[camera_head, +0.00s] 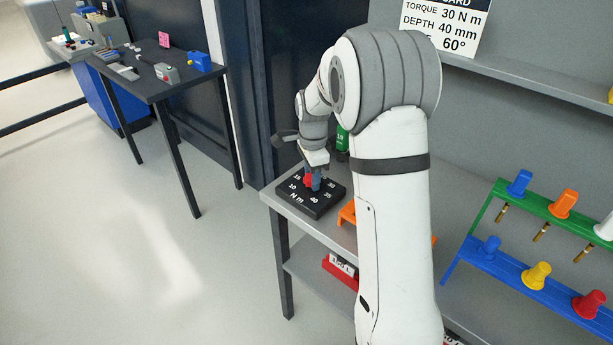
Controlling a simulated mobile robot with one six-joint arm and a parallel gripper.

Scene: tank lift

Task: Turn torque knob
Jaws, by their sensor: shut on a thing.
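The torque knob is a small red knob (309,181) on a black dial box (321,208) with white numbers and "N m" on its top. The box lies on the left end of the grey workbench. My gripper (313,182) points down over the box and is shut on the red knob. My gripper and wrist hide part of the knob and dial, so I cannot tell the setting. A sign (445,22) on the wall at the top right reads torque 30 N m, depth 40 mm and 60°.
A green object (342,138) stands behind the dial box. An orange holder (347,212) lies to its right, partly behind my arm. A rack (480,254) with coloured-handled tools stands at the right. A dark table (150,80) with small items is at the back left. The floor at left is clear.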

